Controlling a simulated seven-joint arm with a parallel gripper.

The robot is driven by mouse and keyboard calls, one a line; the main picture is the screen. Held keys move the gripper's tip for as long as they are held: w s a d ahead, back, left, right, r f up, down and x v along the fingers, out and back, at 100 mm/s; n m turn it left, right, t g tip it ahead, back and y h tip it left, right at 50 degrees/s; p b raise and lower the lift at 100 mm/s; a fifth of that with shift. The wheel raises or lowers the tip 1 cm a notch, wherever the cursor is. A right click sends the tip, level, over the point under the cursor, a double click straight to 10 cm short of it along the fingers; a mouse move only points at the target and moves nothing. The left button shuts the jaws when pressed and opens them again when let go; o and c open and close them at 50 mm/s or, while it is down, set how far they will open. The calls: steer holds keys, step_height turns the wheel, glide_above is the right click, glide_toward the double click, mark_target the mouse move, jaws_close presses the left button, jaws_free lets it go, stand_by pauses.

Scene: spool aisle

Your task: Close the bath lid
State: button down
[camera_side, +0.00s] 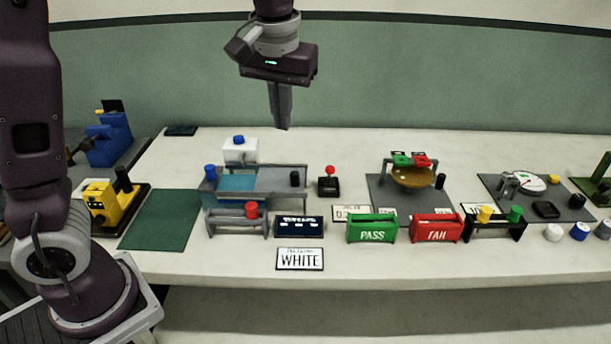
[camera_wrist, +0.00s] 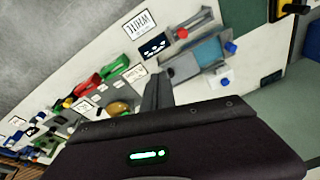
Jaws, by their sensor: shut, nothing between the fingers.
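The bath (camera_side: 237,203) is a grey open-topped trough left of the table's middle. Blue liquid (camera_side: 236,183) shows in its left part. A grey lid-like panel (camera_side: 272,182) covers or adjoins its right part, with a black knob (camera_side: 295,179) near the right end; the exact overlap is hard to tell. The blue liquid also shows in the wrist view (camera_wrist: 208,52). My gripper (camera_side: 282,127) points down, shut and empty, well above the table behind the bath. Its fingers show in the wrist view (camera_wrist: 156,92), hiding part of the table.
A white block with a blue knob (camera_side: 240,151) stands behind the bath. A black box with a red ball lever (camera_side: 329,183) is to its right. A rack with a red spool (camera_side: 239,222) stands in front. Green PASS (camera_side: 372,229) and red FAIL (camera_side: 436,229) bins are further right.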

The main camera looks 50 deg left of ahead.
steer(key=w+d+f+n+g+y, duration=0.1)
steer(key=w+f+y, duration=0.2)
steer(key=w+f, duration=0.45)
steer(key=w+d+f+n+y, duration=0.2)
steer(key=w+f+y, duration=0.1)
steer(key=w+f, duration=0.45)
steer(key=a+f, duration=0.2)
steer(key=a, duration=0.1)
steer(key=s+a+f, duration=0.1)
steer(key=a+f, duration=0.2)
steer(key=s+a+f, duration=0.1)
steer(key=a+f, duration=0.1)
steer(key=a, duration=0.1)
steer(key=shift+f, duration=0.4)
steer(key=shift+s+a, duration=0.15)
glide_toward(259, 182)
steer(key=x, duration=0.4)
steer(key=shift+a+f, duration=0.1)
steer(key=shift+a, duration=0.05)
